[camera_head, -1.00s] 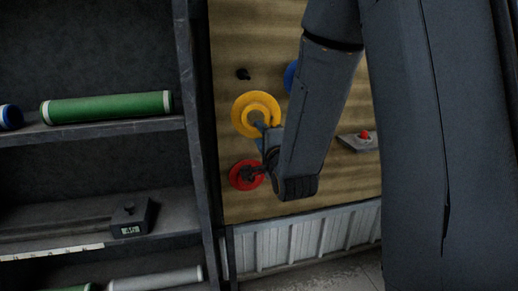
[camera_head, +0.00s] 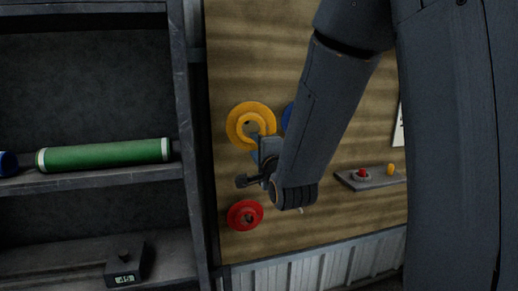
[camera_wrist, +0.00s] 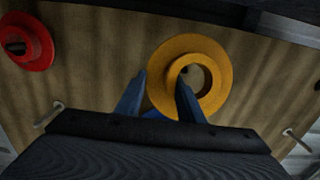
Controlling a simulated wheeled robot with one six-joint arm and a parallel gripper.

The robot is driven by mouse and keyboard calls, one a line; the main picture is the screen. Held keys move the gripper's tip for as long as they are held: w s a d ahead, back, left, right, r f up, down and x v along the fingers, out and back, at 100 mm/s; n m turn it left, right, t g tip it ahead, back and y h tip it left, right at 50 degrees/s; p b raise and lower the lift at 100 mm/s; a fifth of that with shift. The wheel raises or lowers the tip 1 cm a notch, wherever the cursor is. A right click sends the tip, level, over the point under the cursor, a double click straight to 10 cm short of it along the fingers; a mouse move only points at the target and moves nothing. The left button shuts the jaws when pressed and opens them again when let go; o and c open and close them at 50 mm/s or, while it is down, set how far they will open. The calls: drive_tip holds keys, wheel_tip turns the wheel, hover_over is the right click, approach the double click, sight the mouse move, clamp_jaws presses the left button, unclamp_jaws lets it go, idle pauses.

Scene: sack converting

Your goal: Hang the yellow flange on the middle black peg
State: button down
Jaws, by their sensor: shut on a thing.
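The yellow flange (camera_head: 236,117) is a disc with a raised ring-shaped hub, held face-on in front of the wooden board. It also shows in the wrist view (camera_wrist: 165,60). My gripper (camera_head: 262,146) is shut on the flange's hub wall. In the wrist view, the gripper's (camera_wrist: 161,92) right blue finger reaches over the bore and the left finger is outside the hub. The middle black peg is not clearly visible; the flange covers that part of the board. I cannot tell whether the bore is around a peg or whether the flange touches the board.
A red flange (camera_head: 235,215) sits low on the board (camera_head: 300,235), also in the wrist view (camera_wrist: 41,45). A blue flange (camera_head: 287,115) is partly hidden behind my arm. A small shelf (camera_head: 372,182) projects at right. A dark rack (camera_head: 192,150) stands left, holding a green roll (camera_head: 105,155).

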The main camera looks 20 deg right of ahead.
drive_tip(key=w+f+b, duration=0.1)
drive_tip(key=w+b, duration=0.1)
drive_tip(key=w, duration=0.9)
drive_tip(key=shift+w+b, duration=0.2)
drive_tip(key=shift+b, duration=0.1)
idle(1.3)
drive_tip(key=shift+f, duration=0.1)
idle(0.6)
